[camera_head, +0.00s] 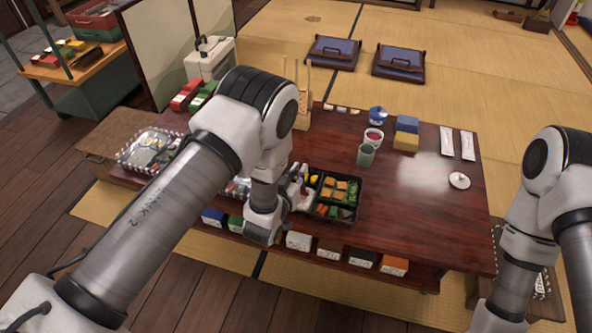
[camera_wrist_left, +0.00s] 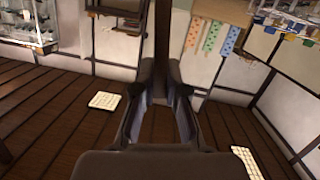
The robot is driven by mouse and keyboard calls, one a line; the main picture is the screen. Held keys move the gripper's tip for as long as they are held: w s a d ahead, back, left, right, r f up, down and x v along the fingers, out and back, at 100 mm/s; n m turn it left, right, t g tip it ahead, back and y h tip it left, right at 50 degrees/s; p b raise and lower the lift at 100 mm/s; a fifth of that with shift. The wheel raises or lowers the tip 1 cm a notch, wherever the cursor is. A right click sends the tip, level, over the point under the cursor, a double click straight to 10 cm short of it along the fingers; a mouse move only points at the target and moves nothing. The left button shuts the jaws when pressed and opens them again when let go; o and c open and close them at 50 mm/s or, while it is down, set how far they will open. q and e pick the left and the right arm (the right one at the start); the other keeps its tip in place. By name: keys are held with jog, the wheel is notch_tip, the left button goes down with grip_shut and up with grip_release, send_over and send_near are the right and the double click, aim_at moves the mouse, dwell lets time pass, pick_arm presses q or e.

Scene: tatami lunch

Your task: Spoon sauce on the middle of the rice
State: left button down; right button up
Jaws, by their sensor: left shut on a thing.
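A black lunch box (camera_head: 345,218) with compartments sits near the front edge of the low dark table. Orange pieces and green and red food fill its right part. A small bowl with red sauce (camera_head: 373,134) stands farther back. My left gripper is at the box's left side. No spoon shows clearly. My right gripper is out of view.
A green cup (camera_head: 366,155) stands in front of the sauce bowl. Blue and yellow blocks (camera_head: 406,138) and a white lidded thing (camera_head: 459,180) are to the right. A clear-covered tray (camera_head: 150,148) lies left. The table's front right is clear.

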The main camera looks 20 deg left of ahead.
aim_at(304, 188)
pick_arm(q)
jog(key=shift+d, duration=0.85)
jog(key=shift+r, duration=0.1)
notch_tip(304, 188, up, 7)
jog(key=p, duration=0.6)
jog(key=shift+p, duration=0.35)
